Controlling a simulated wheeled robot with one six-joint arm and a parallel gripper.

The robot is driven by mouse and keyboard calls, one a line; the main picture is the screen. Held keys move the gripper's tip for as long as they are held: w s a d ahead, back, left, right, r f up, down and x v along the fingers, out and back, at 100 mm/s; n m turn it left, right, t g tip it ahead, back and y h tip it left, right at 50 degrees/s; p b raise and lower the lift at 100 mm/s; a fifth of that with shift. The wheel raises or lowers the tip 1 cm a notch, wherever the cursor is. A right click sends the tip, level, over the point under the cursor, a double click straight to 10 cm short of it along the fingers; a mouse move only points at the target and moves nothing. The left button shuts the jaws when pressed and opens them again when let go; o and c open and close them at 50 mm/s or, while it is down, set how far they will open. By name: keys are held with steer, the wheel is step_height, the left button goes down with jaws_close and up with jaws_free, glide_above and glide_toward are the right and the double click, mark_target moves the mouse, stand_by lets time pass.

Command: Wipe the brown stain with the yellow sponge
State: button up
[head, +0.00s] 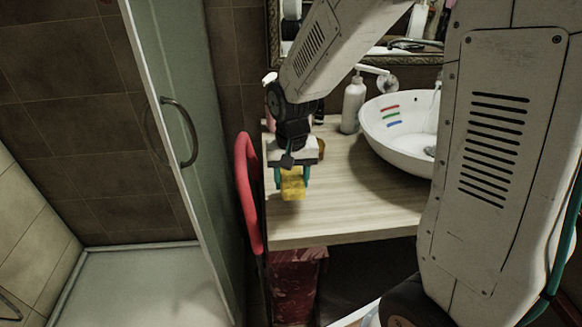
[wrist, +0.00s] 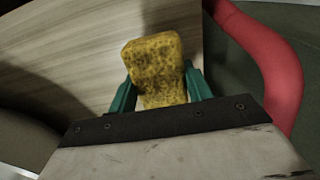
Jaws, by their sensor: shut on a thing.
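The yellow sponge (head: 293,188) is between the green fingers of my gripper (head: 292,178), which is shut on it. It hangs over the left part of the wooden counter (head: 350,205); whether it touches the surface I cannot tell. In the wrist view the speckled sponge (wrist: 155,60) sticks out past the fingertips of my gripper (wrist: 158,84), with the pale wood beyond it. I cannot make out a brown stain for certain. A small brownish patch (head: 321,147) shows just behind my gripper, partly hidden by it.
A white basin (head: 385,135) with red, green and blue marks stands on the counter at the right. A white pump bottle (head: 353,104) stands left of it. A red curved rail (head: 246,190) runs along the counter's left side. The counter's front middle is clear.

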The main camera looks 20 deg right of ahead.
steer(key=shift+r, duration=1.85)
steer(key=shift+w, duration=0.1)
